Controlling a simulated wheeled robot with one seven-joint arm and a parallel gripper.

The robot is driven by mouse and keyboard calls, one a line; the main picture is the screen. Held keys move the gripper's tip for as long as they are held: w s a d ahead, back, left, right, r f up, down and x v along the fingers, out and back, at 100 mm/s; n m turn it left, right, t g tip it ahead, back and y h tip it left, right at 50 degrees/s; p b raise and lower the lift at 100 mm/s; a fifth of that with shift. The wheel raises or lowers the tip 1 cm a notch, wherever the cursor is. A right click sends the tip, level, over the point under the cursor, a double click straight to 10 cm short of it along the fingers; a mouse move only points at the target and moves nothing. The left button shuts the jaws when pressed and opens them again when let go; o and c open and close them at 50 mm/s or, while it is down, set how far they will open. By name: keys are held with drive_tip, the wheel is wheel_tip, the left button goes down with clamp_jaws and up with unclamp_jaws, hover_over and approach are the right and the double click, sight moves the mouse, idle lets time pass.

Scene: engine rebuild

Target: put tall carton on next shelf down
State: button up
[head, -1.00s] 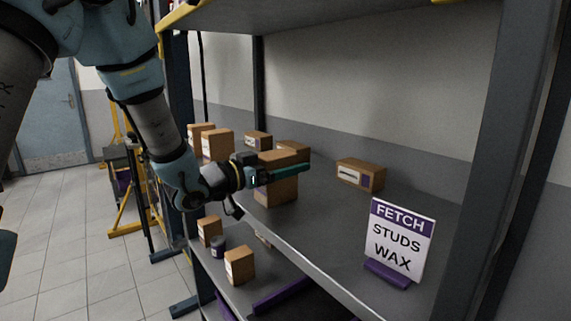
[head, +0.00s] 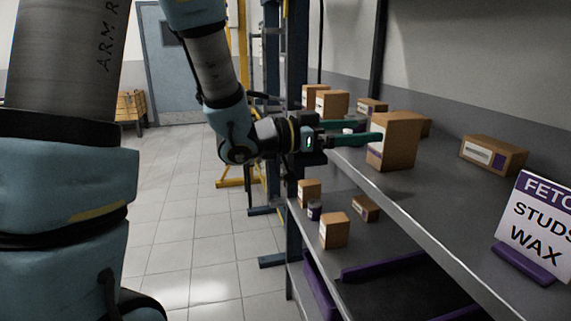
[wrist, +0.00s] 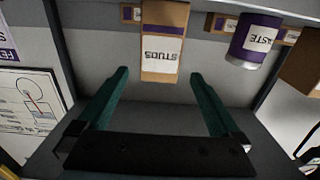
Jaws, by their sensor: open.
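The tall brown carton (head: 394,142) stands upright on the upper shelf (head: 420,205), close to its front edge. In the wrist view a carton labelled STUDS (wrist: 163,22) shows upside down, ahead of the fingers and roughly centred between them. My gripper (head: 374,131) is open and empty, level with the shelf, its fingertips near the carton's left side; the wrist view also shows the spread green fingers (wrist: 160,72). The head view does not show clearly whether a fingertip touches the carton. The shelf below (head: 350,281) shows under the upper one.
Several other cartons (head: 332,104) stand further back on the upper shelf, with a low carton (head: 492,156) and a sign (head: 538,225) to the right. A PASTE can (wrist: 255,38) is beside the STUDS carton.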

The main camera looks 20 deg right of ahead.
drive_tip(key=w+a+f+n+t+y, duration=0.5)
drive_tip(key=w+a+y, duration=0.1)
drive_tip(key=w+a, duration=0.25)
drive_tip(key=w+a+f+n+t+y, duration=0.45)
drive_tip(key=w+a, duration=0.35)
drive_tip(key=a, duration=0.2)
drive_tip(key=s+a+f+n+g+y, duration=0.2)
drive_tip(key=a+f+n+y, duration=0.25)
drive_tip(key=a, duration=0.65)
drive_tip(key=s+a+f+n+g+y, duration=0.2)
drive_tip(key=s+a+g, duration=0.3)
drive_tip(key=s, duration=0.6)
drive_tip(key=a+f+n, duration=0.1)
drive_tip(key=a, duration=0.1)
drive_tip(key=shift+s+a+y, duration=0.15)
drive_tip(key=shift+a+y, duration=0.15)
drive_tip(key=shift+y, duration=0.1)
